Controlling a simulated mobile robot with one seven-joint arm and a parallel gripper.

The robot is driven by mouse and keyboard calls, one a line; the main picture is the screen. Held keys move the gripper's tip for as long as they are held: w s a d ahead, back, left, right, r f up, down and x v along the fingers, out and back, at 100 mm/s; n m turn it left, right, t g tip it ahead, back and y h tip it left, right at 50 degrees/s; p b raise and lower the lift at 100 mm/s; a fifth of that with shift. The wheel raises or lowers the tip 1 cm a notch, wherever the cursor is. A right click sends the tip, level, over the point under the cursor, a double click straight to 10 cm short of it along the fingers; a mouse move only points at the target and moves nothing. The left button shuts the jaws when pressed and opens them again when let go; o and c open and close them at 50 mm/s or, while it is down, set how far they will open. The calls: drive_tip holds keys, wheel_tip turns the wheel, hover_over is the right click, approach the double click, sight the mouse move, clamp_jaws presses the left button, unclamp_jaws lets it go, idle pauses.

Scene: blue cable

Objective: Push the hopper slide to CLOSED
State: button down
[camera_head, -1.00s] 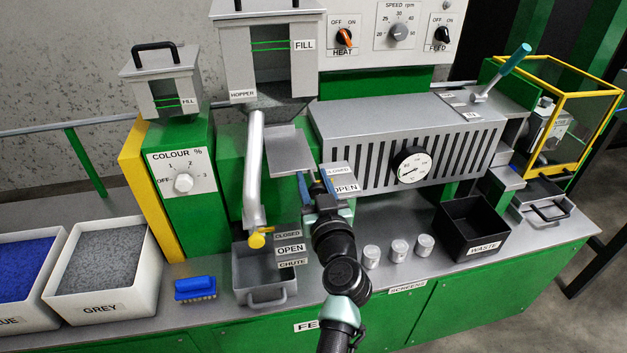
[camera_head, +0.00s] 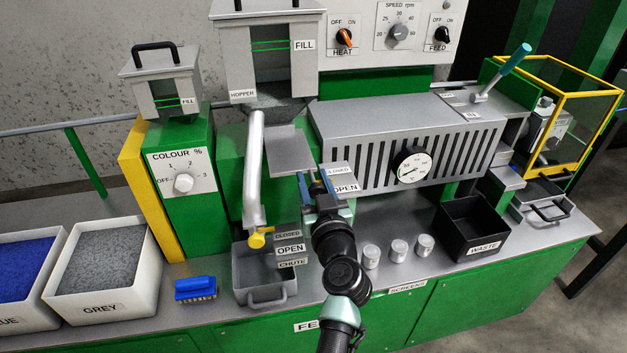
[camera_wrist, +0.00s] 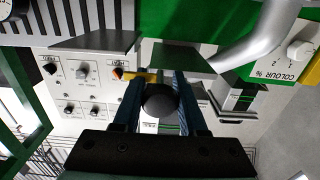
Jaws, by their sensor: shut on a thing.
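The hopper (camera_head: 225,52) stands at the top centre of the head view. The hopper slide is a flat grey plate (camera_head: 290,150) sticking out below it. My gripper (camera_head: 313,175) is at the front of the plate, its blue fingers pointing up beside the CLOSED label (camera_head: 338,171) and OPEN label (camera_head: 346,188). In the wrist view, a black round knob (camera_wrist: 160,101) sits between the two fingers, and my gripper (camera_wrist: 158,88) is shut on it. The knob's link to the plate is hidden, and in the head view my fingers hide the knob.
A silver chute pipe (camera_head: 254,170) with a yellow knob (camera_head: 258,238) stands left of my gripper. The slotted grey barrel housing (camera_head: 400,130) with a dial is close on the right.

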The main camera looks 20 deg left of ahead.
sight(308, 168)
idle(0.4)
drive_tip(key=b+x, duration=0.1)
drive_tip(key=b, duration=0.1)
drive_tip(key=b+x, duration=0.1)
drive_tip(key=x, duration=0.1)
drive_tip(key=b+x, duration=0.2)
drive_tip(key=shift+f+b, duration=0.3)
drive_tip(key=shift+b, duration=0.05)
drive_tip(key=shift+w+a+r+b, duration=0.2)
drive_tip(key=shift+w+a+b, duration=0.15)
drive_tip(key=shift+w+b, duration=0.1)
drive_tip(key=shift+r, duration=0.25)
drive_tip(key=c, duration=0.8)
unclamp_jaws()
drive_tip(key=o, duration=0.3)
drive_tip(key=shift+a+f, duration=0.1)
